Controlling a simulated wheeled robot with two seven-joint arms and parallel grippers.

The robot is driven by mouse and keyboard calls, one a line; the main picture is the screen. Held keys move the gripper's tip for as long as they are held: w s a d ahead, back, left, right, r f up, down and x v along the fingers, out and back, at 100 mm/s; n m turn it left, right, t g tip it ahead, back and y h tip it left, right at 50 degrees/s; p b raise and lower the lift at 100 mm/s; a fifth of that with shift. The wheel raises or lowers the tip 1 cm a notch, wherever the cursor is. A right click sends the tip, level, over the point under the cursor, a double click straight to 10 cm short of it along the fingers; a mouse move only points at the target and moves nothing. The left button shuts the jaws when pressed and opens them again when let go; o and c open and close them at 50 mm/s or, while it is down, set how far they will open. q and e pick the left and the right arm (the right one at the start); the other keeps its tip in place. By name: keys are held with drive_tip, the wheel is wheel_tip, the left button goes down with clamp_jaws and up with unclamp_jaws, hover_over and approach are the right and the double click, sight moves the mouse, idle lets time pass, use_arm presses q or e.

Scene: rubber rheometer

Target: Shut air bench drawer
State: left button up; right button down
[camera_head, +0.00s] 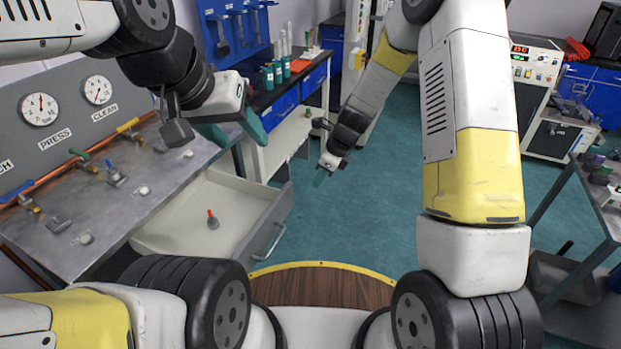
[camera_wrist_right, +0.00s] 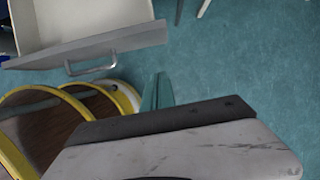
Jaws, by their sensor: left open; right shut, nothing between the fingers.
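The air bench (camera_head: 130,190) is a grey metal bench at the left. Its pale drawer (camera_head: 175,232) stands pulled out, with a small red-tipped item (camera_head: 211,220) inside. The drawer's grey front has a bar handle (camera_head: 268,242) facing right; the handle also shows in the right wrist view (camera_wrist_right: 91,67). My left gripper (camera_head: 232,133) is open and empty, in the picture above the far part of the drawer near the bench's right edge. My right gripper (camera_head: 320,178) is shut and empty, beyond and right of the drawer front, apart from it; its teal fingers show in the wrist view (camera_wrist_right: 158,92).
Gauges (camera_head: 40,109) and valves (camera_head: 115,174) line the bench. A side bench (camera_head: 285,97) with bottles stands behind the drawer. Open teal floor (camera_head: 370,200) lies right of the drawer. A grey table (camera_head: 603,205) stands at the far right.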

drive_tip(key=w+a+f, duration=0.2)
drive_tip(key=a+f, duration=0.5)
drive_tip(key=f, duration=0.3)
drive_tip(key=shift+w, duration=0.35)
drive_tip(key=shift+a, duration=0.1)
